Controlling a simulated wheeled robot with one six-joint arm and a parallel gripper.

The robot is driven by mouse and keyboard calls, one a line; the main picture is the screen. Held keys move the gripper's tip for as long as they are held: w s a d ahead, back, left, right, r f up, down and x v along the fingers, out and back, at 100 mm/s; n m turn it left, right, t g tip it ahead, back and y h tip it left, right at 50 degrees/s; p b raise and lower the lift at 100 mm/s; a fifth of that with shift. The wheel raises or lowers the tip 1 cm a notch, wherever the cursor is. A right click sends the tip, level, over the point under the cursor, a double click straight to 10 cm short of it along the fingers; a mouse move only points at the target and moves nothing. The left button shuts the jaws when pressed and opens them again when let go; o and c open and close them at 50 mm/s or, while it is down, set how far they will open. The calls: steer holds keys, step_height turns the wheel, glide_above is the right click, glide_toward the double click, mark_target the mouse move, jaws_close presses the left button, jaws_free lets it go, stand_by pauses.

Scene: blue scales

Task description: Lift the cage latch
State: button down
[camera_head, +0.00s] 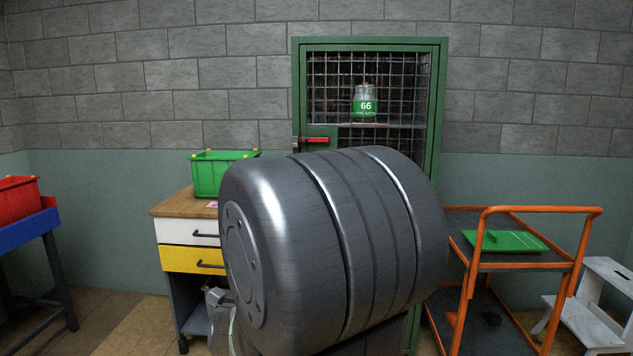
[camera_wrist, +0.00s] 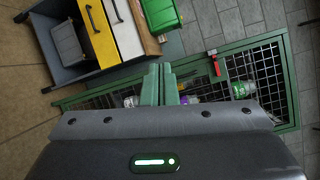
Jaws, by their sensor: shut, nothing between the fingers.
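The cage (camera_head: 443,100) is a green-framed wire-mesh cabinet against the wall in the head view. Its latch (camera_head: 316,139) is a red bar at the left of the door, by a green plate. In the wrist view the latch (camera_wrist: 216,66) is a small red piece right of my fingers. My gripper (camera_wrist: 161,66) shows there with its two green fingers together and empty, apart from the latch in the picture. The head view does not show my gripper; my large grey arm link hides the lower cage.
A jar labelled 66 (camera_head: 365,104) stands on a shelf inside the cage. A drawer cabinet (camera_head: 190,228) with a green bin (camera_head: 224,177) is at left. An orange-framed cart (camera_head: 540,210) with a green tray (camera_head: 505,241) and a white step stool (camera_head: 590,310) are at right.

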steer(key=s+a+r+m+t+h+b, duration=0.1)
steer(key=s+a+r+m+t+b, duration=0.2)
steer(key=a+m+t, duration=0.7)
steer(key=s+m+b, duration=0.2)
steer(key=m+b, duration=0.2)
steer(key=m, duration=0.3)
steer(key=shift+s+a+r+h+b, duration=0.2)
steer(key=shift+a+h+b, duration=0.1)
steer(key=shift+b, duration=0.1)
steer(key=shift+w+d, duration=0.1)
